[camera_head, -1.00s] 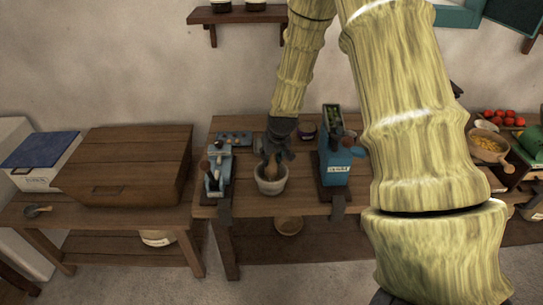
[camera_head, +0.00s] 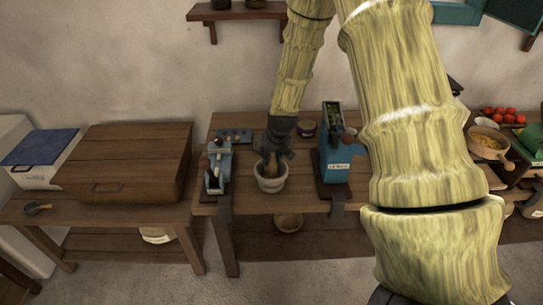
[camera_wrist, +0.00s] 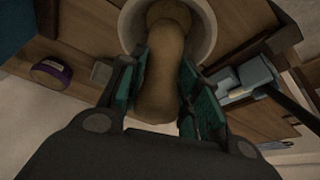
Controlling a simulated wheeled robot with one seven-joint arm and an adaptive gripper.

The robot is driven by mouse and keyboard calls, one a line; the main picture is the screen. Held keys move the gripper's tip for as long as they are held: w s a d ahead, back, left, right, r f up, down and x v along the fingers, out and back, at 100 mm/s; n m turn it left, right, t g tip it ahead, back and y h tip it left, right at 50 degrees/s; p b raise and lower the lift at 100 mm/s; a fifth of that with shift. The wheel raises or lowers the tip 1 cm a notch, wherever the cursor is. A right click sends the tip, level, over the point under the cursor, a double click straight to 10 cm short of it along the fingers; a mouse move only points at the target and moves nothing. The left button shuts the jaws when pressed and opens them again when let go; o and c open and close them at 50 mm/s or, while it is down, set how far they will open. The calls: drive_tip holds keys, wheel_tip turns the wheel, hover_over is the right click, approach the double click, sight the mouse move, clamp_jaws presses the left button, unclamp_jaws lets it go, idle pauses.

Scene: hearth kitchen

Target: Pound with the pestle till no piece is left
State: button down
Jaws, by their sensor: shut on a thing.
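A pale mortar (camera_head: 271,182) stands on the wooden table, between two blue devices. My gripper (camera_head: 271,158) is directly above it, pointing down. In the wrist view my gripper (camera_wrist: 165,95) is shut on the wooden pestle (camera_wrist: 160,80), with a green-padded finger on each side. The far end of the pestle is inside the mortar (camera_wrist: 206,30), which also shows at the top of the wrist view. The pestle and gripper cover the mortar's inside, so I cannot tell whether any pieces are in it.
A blue clamped device (camera_head: 217,165) stands left of the mortar, and a taller blue hopper device (camera_head: 337,158) stands close on its right. A large wooden box (camera_head: 135,165) sits on the left bench. A bowl (camera_head: 289,222) is on the lower shelf.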

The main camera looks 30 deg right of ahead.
drive_tip(key=shift+r+p, duration=0.6)
drive_tip(key=shift+r, duration=0.65)
drive_tip(key=shift+f, duration=0.1)
drive_tip(key=shift+f+b, duration=0.35)
drive_tip(key=shift+f, duration=0.3)
drive_tip(key=shift+r, duration=0.1)
drive_tip(key=shift+r+p, duration=2.5)
drive_tip(key=shift+r, duration=1)
drive_tip(key=shift+f, duration=0.1)
